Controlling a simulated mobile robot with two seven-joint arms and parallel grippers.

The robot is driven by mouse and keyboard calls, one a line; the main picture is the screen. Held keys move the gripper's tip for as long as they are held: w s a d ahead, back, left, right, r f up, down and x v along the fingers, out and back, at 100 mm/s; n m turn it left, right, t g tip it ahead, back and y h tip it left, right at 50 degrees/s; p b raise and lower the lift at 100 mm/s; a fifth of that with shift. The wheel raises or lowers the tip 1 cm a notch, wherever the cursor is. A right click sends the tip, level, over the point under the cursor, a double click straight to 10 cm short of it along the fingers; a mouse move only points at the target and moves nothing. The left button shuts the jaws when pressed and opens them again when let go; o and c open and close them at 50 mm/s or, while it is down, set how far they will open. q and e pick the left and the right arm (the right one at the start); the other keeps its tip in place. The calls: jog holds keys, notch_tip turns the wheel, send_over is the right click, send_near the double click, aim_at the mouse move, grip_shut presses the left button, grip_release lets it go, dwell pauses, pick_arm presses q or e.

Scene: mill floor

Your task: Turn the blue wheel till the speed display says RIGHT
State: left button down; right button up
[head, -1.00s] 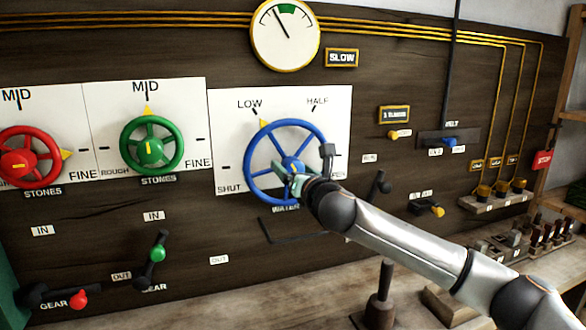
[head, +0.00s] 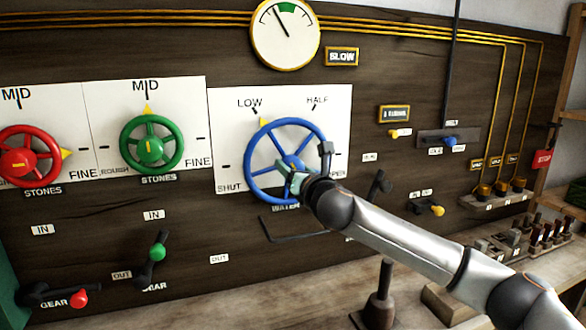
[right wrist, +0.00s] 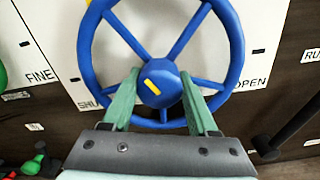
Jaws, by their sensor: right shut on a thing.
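The blue wheel (head: 306,129) stands on a white panel marked SHUT, LOW, HALF and OPEN. Its yellow pointer (head: 264,122) is near LOW. My right gripper (head: 293,172) is at the wheel's hub, and its two green fingers (right wrist: 160,92) are shut on the hub in the right wrist view. The round dial (head: 285,34) above has its needle left of the green band. The speed display (head: 342,56) beside it reads SLOW. My left gripper is not in view.
The green wheel (head: 178,137) and the red wheel (head: 51,140) are on panels to the left. A dark handle (head: 326,148) sticks out near the blue wheel's right rim. Levers, switches and a bench (head: 230,300) lie around and below.

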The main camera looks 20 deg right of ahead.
jog(key=c, duration=0.3)
jog(key=m+p, duration=0.2)
jog(key=m, duration=0.2)
jog(key=shift+p, duration=0.3)
jog(key=m+p, duration=0.1)
jog(key=m, duration=0.2)
jog(key=shift+a+m, duration=0.1)
jog(key=shift+m, duration=0.3)
jog(key=shift+m+p, duration=0.8)
jog(key=shift+m, duration=1.3)
jog(key=o, duration=1.4)
jog(key=shift+c, duration=0.2)
